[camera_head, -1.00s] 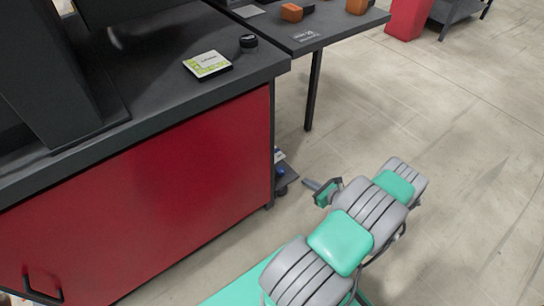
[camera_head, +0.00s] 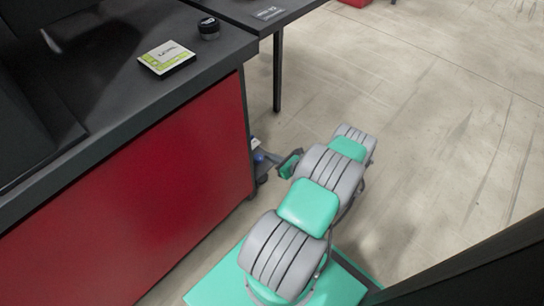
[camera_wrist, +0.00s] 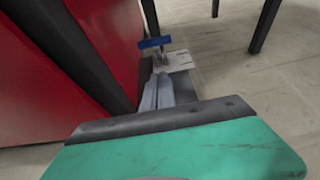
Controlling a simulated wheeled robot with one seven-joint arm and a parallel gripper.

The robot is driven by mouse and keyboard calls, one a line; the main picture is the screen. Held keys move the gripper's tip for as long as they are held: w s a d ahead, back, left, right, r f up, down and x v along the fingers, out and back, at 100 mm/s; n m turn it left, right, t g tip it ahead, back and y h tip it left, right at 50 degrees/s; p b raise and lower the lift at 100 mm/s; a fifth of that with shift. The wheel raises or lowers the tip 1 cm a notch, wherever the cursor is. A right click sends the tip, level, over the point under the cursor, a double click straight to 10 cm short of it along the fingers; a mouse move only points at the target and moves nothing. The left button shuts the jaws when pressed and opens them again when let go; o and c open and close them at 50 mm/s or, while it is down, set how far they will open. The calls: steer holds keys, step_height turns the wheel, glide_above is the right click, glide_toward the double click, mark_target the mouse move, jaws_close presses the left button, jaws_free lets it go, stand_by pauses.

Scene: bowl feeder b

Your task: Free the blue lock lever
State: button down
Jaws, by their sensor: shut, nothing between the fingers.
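The blue lock lever (camera_wrist: 154,43) is a short blue bar near the top centre of the wrist view. It sits on a small grey stem by a pale plate, beside the end of the red cabinet. In the head view it is a small blue spot (camera_head: 258,157), partly hidden near my fingers. My gripper (camera_wrist: 161,78) is shut and empty. Its grey fingers point at the lever's stem from just in front and below in the picture. I cannot tell whether the fingertips touch it.
The red cabinet (camera_head: 170,185) with a dark top fills the left side. A yellow-and-white box (camera_head: 167,58) and a black round puck (camera_head: 209,28) lie on top. A dark table leg (camera_head: 278,75) stands behind the lever. The floor to the right is open.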

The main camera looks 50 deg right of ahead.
steer(key=b+x, duration=0.1)
steer(key=x, duration=0.2)
steer(key=b+x, duration=0.1)
steer(key=x, duration=0.2)
steer(key=shift+f, duration=0.3)
steer(key=w, duration=0.1)
steer(key=w+r, duration=0.1)
steer(key=w, duration=0.1)
steer(key=shift+w+a+r, duration=0.1)
steer(key=shift+w+r, duration=0.1)
steer(key=shift+r, duration=0.15)
steer(key=shift+w+r, duration=0.15)
steer(key=shift+w, duration=0.05)
steer(key=shift+w+r+g+p, duration=0.3)
steer(key=shift+r+g+p, duration=0.1)
